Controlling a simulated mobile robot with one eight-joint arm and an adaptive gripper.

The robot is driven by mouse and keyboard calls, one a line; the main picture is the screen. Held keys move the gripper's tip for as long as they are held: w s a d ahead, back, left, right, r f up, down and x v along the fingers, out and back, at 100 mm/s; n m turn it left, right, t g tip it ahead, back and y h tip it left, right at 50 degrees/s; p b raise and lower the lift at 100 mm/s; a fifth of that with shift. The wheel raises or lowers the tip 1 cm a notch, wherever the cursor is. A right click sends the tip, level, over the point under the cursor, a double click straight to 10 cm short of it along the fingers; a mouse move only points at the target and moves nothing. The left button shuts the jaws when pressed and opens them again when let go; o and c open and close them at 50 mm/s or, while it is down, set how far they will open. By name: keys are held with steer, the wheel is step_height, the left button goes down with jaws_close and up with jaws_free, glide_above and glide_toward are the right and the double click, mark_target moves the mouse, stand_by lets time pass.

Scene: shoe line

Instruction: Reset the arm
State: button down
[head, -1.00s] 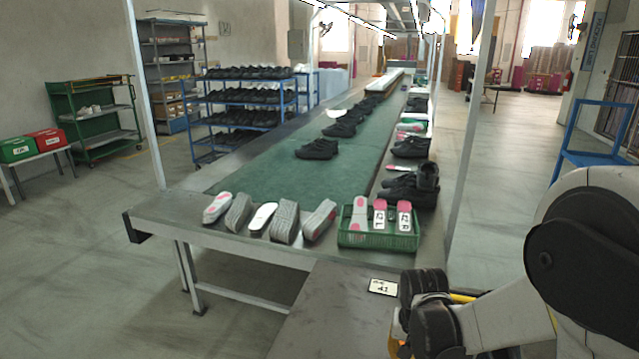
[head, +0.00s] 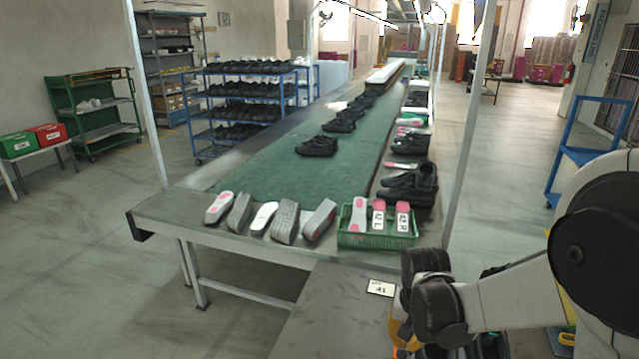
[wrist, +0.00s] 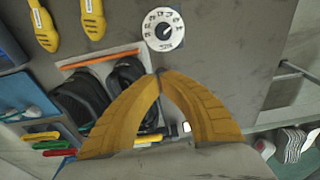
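My gripper (wrist: 159,74) shows in the wrist view as two yellow-orange fingers whose tips meet, with nothing seen between them. It is above a grey surface, over a pale tray (wrist: 100,66) that holds black shoes (wrist: 82,98) and an orange bar. In the head view my arm reaches in from the right edge and bends down at the bottom. Only a small orange part of the gripper (head: 401,335) shows there, and its tips are hidden or out of frame.
A white dial (wrist: 163,29) and yellow shoe-shaped pieces (wrist: 93,18) lie beyond the fingers. Coloured-handled tools (wrist: 42,144) are at left. In the head view, a green crate (head: 375,241) stands on the conveyor's (head: 262,180) near end, with black shoes along the belt.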

steer(key=shift+r, duration=0.5)
steer(key=s+r+n+t, duration=0.3)
steer(key=s+r+t, duration=0.2)
steer(key=s+r, duration=0.9)
steer(key=shift+s+a+r+n+t+b, duration=0.3)
steer(key=shift+r+t, duration=0.1)
steer(key=shift+r, duration=0.25)
